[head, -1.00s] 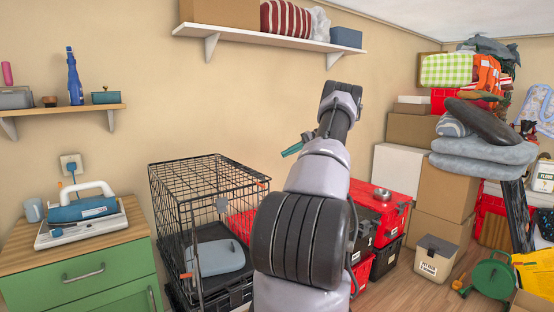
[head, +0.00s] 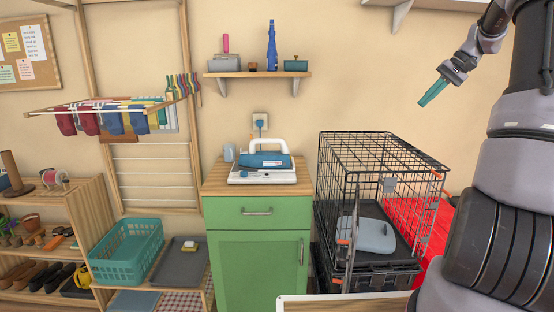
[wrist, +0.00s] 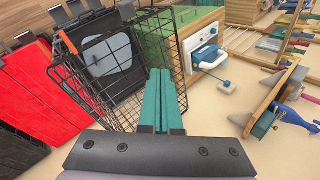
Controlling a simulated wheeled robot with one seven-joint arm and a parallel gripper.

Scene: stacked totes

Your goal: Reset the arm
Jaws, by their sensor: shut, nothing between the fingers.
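My gripper (head: 432,95) shows at the upper right of the head view, on my raised arm. Its teal fingers point down and to the left, in front of the bare wall above the wire crate. In the wrist view my gripper (wrist: 159,100) has its two teal fingers side by side and touching, with nothing held. The fingers overlap the crate in that picture, but I see no contact with anything.
The black wire crate (head: 375,150) stands right of the green cabinet (head: 258,235), which carries a blue and white machine (head: 262,165). A small wall shelf (head: 258,74) hangs above. A teal basket (head: 125,250) is at left. A pale-edged panel (head: 345,297) lies in the foreground.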

